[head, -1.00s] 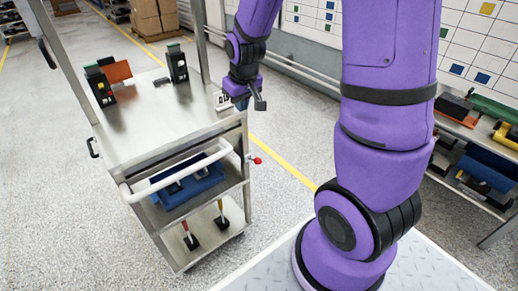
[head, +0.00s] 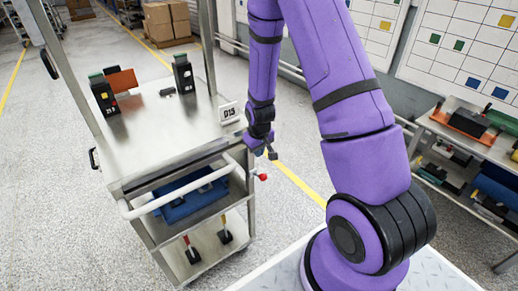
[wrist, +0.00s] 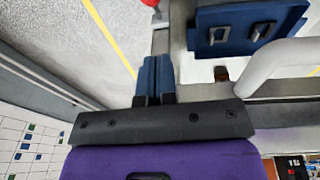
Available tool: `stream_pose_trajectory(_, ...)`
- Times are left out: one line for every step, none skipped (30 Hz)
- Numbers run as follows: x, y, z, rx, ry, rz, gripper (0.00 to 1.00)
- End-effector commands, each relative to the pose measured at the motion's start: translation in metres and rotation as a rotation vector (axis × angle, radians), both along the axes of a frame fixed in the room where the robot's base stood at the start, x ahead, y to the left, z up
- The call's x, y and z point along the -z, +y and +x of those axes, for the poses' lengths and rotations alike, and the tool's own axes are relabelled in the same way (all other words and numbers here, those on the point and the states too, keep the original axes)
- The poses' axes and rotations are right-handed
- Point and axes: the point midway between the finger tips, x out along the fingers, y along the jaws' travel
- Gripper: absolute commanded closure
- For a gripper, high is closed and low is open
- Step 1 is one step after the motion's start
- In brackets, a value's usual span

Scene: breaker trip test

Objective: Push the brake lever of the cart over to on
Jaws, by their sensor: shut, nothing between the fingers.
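The cart (head: 135,140) stands on the left in the head view. Its brake lever (head: 263,177) shows as a small red ball on a short stem at the right side, near the end of the white push handle (head: 180,192). My gripper (head: 272,154) hangs just above and slightly right of the red ball in the picture. It looks apart from the ball. In the wrist view the blue fingers (wrist: 156,76) are together with nothing between them. Red shows at the top edge there, but I cannot tell whether it is the lever knob. The on mark is not readable.
A loaded bench (head: 470,140) stands at the right. Open floor lies right of the cart.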

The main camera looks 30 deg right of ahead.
Motion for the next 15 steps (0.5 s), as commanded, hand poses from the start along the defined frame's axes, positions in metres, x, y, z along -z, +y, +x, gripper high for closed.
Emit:
stream_pose_trajectory(0.009,0.000,0.000,0.000,0.004,0.001,1.00)
stream_pose_trajectory(0.014,-0.001,0.001,0.000,0.005,0.001,1.00)
stream_pose_trajectory(0.020,-0.001,0.002,0.000,0.004,0.001,1.00)
stream_pose_trajectory(0.024,-0.001,0.003,0.000,0.003,0.001,1.00)
stream_pose_trajectory(0.029,-0.001,0.004,0.000,0.004,0.001,1.00)
stream_pose_trajectory(0.035,-0.002,0.005,-0.001,0.003,0.001,1.00)
stream_pose_trajectory(0.039,-0.002,0.005,-0.001,0.003,0.001,1.00)
stream_pose_trajectory(0.044,-0.002,0.006,-0.001,0.003,0.001,1.00)
stream_pose_trajectory(0.050,-0.003,0.007,-0.001,0.003,0.001,1.00)
stream_pose_trajectory(0.055,-0.003,0.008,-0.001,0.004,0.001,1.00)
stream_pose_trajectory(0.059,-0.003,0.009,-0.001,0.003,0.001,1.00)
stream_pose_trajectory(0.065,-0.004,0.009,-0.001,0.002,0.001,1.00)
stream_pose_trajectory(0.069,-0.004,0.009,-0.001,0.003,0.001,1.00)
stream_pose_trajectory(0.073,-0.006,0.007,0.000,0.004,0.001,1.00)
stream_pose_trajectory(0.079,-0.007,0.005,0.000,0.004,0.001,1.00)
